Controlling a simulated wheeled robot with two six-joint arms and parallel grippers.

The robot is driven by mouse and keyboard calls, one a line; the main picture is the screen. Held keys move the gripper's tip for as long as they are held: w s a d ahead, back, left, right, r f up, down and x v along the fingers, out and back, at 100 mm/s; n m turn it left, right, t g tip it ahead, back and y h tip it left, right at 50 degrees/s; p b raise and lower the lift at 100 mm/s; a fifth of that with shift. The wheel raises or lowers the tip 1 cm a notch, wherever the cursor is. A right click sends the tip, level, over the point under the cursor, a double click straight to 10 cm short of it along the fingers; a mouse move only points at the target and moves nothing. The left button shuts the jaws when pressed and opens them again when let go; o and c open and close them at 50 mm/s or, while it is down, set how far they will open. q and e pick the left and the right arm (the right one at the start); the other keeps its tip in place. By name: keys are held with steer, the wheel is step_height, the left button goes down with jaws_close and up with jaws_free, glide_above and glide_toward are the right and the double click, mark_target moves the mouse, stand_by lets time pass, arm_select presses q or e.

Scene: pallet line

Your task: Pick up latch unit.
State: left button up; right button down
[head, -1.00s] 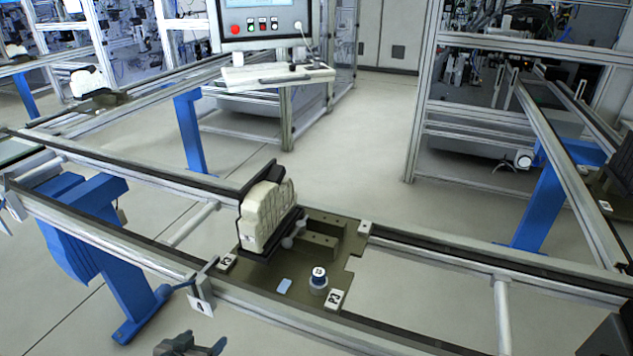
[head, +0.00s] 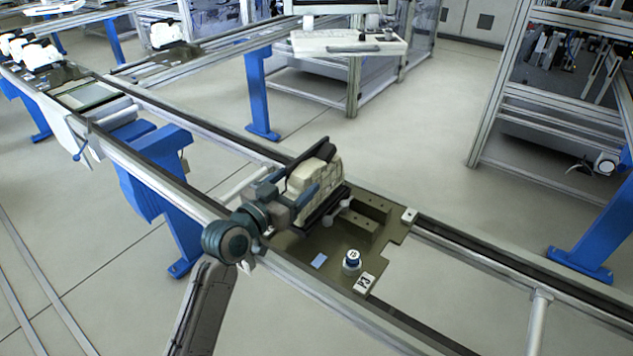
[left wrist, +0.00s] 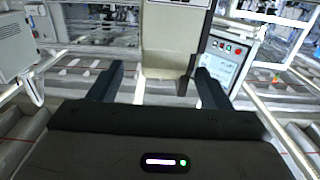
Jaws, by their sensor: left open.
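The latch unit, a cream ribbed block (head: 325,174), stands upright in a black holder on the olive pallet plate (head: 325,250) in the head view. My left gripper (head: 293,186) is at its near left side, and one finger overlaps the block in the picture. In the left wrist view the two dark fingers (left wrist: 158,85) are spread apart. A beige face of the unit (left wrist: 172,40) shows ahead in the gap between them. I cannot tell whether the fingers touch it. The lower part of the unit is partly hidden by the gripper and holder. My right gripper is not in view.
A keyboard shelf (head: 345,42) stands behind. Similar white units sit on the line at far left.

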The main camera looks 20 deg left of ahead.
mark_target(304, 173)
arm_select(q)
steer(key=shift+w+r+p, duration=0.15)
steer(key=shift+w+p, duration=0.2)
steer(key=shift+w, duration=0.05)
steer(key=p+x, duration=0.2)
steer(key=x, duration=0.1)
steer(key=shift+w+a, duration=0.1)
steer(key=shift+w, duration=0.15)
steer(key=shift+w+d+f, duration=0.25)
steer(key=shift+w+f, duration=0.05)
steer(key=shift+w, duration=0.15)
steer(key=shift+s+a, duration=0.1)
steer(key=c, duration=0.4)
jaws_close()
